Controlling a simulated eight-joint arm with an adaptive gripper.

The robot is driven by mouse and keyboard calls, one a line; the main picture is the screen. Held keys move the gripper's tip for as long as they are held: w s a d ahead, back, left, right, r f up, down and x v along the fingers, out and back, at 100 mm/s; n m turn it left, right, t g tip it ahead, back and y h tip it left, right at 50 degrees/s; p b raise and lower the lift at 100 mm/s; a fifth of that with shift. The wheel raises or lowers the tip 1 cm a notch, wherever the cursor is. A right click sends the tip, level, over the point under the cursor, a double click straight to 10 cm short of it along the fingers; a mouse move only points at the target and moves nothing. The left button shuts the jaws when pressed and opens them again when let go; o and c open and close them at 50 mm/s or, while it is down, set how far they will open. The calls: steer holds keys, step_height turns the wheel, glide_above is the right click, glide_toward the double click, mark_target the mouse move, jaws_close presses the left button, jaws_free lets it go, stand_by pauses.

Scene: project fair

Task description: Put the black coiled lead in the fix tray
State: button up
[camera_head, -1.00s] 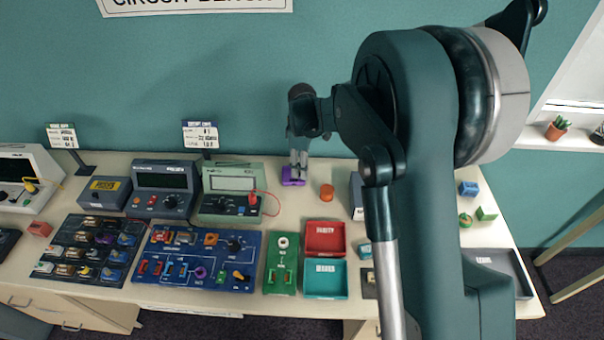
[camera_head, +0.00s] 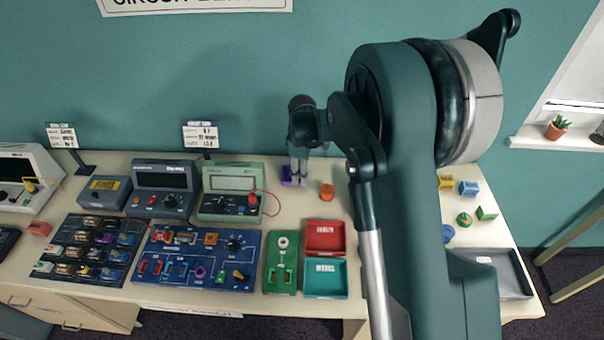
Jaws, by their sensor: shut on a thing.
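My gripper (camera_head: 298,180) points down at the back of the bench, with its fingers at a purple block (camera_head: 286,176). It is shut on the purple block, which is partly hidden behind the fingers. I cannot pick out a black coiled lead; it may be hidden behind my arm or too small to tell. A red tray (camera_head: 310,250) and a teal tray (camera_head: 311,293) stand front to back near the bench middle. A grey tray (camera_head: 516,279) lies at the right end. Their labels are too small to read, so I cannot tell which is the fix tray.
An orange cylinder (camera_head: 327,191) stands right of my gripper. A green meter (camera_head: 230,210), a blue circuit board (camera_head: 216,279) and a parts tray (camera_head: 64,240) fill the left. Small blocks, including a yellow one (camera_head: 445,182), lie at the right. My arm hides the bench between.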

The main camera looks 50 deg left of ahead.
steer(key=shift+f, duration=0.15)
steer(key=o, duration=0.9)
steer(key=shift+c, duration=0.2)
steer(key=shift+r, duration=0.2)
step_height(320, 180, up, 12)
steer(key=shift+r, duration=0.1)
stand_by(0.3)
stand_by(0.5)
